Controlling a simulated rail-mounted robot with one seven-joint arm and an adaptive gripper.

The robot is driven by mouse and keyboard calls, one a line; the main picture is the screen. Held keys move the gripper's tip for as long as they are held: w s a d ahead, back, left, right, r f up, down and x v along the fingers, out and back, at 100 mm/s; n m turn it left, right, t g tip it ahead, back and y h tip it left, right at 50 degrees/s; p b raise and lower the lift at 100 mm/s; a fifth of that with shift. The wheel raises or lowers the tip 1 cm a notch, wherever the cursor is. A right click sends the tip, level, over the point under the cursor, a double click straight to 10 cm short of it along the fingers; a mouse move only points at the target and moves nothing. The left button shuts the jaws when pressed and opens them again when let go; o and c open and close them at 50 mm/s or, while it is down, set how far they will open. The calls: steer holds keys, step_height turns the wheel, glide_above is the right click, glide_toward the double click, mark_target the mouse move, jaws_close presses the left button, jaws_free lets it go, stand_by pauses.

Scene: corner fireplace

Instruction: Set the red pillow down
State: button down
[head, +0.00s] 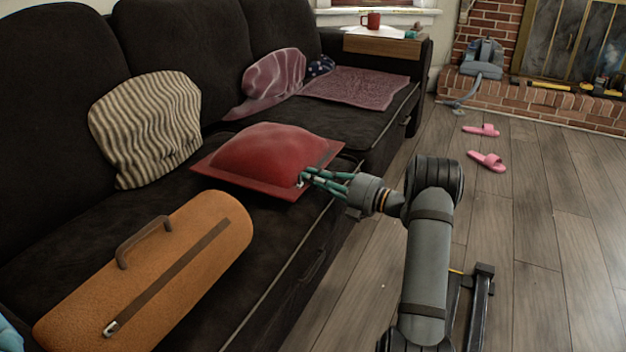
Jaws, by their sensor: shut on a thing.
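The red pillow (265,151) is at the middle of the dark sofa, puffed in the centre with a flat border. It is about level, its near right corner at the sofa's front edge. My gripper (306,178) comes from the right and is shut on that near right corner. Part of the pillow's border is hidden behind the fingers. The pillow is over the seat cushion (75,232); I cannot tell whether its underside touches the seat or is slightly above it.
A striped pillow (147,125) leans on the backrest at left. An orange cylindrical bag (175,262) lies in front. A mauve pillow (275,80) and patterned cloth (355,87) lie beyond. A red mug (371,20) stands on the armrest tray. Pink slippers (487,161) lie on the floor.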

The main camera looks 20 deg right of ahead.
steer(key=c, duration=1.8)
jaws_free()
steer(key=shift+f, duration=0.1)
steer(key=shift+o, duration=0.2)
steer(key=p+v, duration=0.5)
steer(key=v, duration=0.7)
